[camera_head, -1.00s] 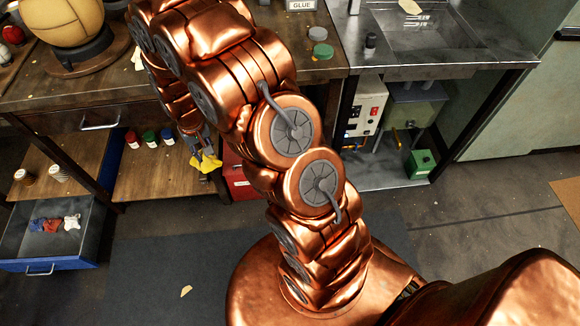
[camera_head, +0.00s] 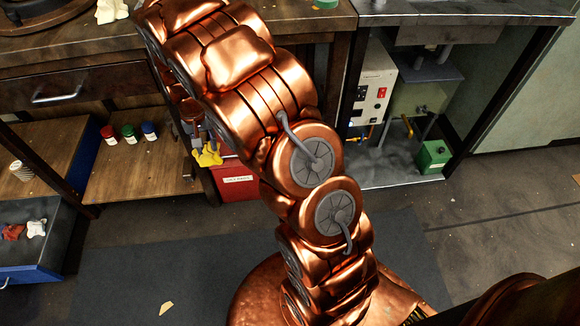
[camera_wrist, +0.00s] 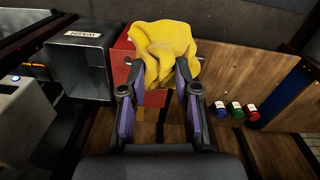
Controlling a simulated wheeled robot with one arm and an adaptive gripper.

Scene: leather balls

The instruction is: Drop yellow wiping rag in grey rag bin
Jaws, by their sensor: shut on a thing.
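The yellow rag (camera_head: 208,157) hangs crumpled from my gripper (camera_head: 201,143), which is partly hidden by my arm in the head view. In the wrist view the rag (camera_wrist: 168,45) bunches at the fingertips, and my gripper (camera_wrist: 165,78) is shut on it. A grey open-fronted bin (camera_wrist: 85,72) with a white label, upside down in the wrist view and seeming to read "WASH", stands left of the rag there. The rag is apart from this bin's opening. I cannot make out the grey bin in the head view, where my arm covers much of the middle.
A red box (camera_head: 236,183) stands beside the wooden shelf (camera_head: 150,180); in the wrist view it is behind the rag. Several small coloured jars (camera_head: 129,133) stand on the shelf. A blue drawer (camera_head: 32,272) holding rags is at lower left.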

